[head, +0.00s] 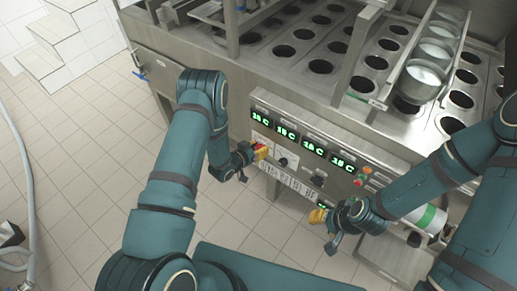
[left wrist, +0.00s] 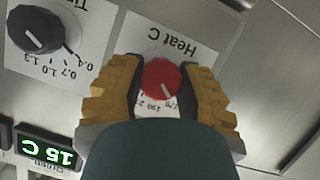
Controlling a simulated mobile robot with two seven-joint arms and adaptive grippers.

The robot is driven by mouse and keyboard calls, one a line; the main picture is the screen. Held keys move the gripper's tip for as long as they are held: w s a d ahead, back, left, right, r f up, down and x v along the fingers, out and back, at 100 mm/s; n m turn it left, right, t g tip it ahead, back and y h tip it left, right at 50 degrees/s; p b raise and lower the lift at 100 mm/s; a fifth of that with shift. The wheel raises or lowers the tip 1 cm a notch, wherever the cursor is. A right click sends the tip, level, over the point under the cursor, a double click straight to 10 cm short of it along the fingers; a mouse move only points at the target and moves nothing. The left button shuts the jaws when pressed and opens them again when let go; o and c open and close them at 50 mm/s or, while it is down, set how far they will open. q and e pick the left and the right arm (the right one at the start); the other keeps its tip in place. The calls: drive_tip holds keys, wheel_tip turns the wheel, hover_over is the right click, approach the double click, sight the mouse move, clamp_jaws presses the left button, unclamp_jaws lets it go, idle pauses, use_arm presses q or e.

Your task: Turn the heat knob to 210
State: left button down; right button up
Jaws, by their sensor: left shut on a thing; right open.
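The red heat knob (left wrist: 161,79) shows in the left wrist view on a white dial label (left wrist: 172,40) reading "Heat C" upside down. Its white pointer line slants toward the lower right of that view. Some scale numbers show below the knob, and the rest are hidden by my gripper. My left gripper (left wrist: 160,85) has its yellow fingers closed on both sides of the knob. In the head view my left gripper (head: 262,152) is at the left part of the control panel. My right gripper (head: 318,216) is open, low in front of the panel.
A black time knob (left wrist: 35,28) sits beside the heat dial. Green displays (head: 287,131) line the panel above my left gripper. Small push buttons (head: 362,175) are further right. White-filled cups (head: 425,75) stand on the machine top. Tiled floor (head: 80,130) is open at left.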

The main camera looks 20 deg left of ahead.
use_arm(q)
drive_tip(key=m+y+b, duration=0.2)
drive_tip(key=m, duration=0.1)
drive_tip(key=shift+d+f+t, duration=0.15)
drive_tip(key=shift+t, duration=0.25)
drive_tip(key=m+t+y+b, duration=0.1)
drive_tip(key=m+y+b, duration=0.1)
drive_tip(key=m, duration=0.1)
drive_tip(key=shift+s, duration=0.1)
drive_tip(key=shift+m+t+y+b, duration=0.3)
drive_tip(key=shift+m+y+b, duration=0.15)
drive_tip(key=shift+m, duration=0.45)
drive_tip(key=shift+m+t+y, duration=0.25)
drive_tip(key=shift+m+t, duration=0.05)
drive_tip(key=shift+m, duration=0.2)
drive_tip(key=c, duration=0.6)
unclamp_jaws()
drive_tip(key=shift+o, duration=0.2)
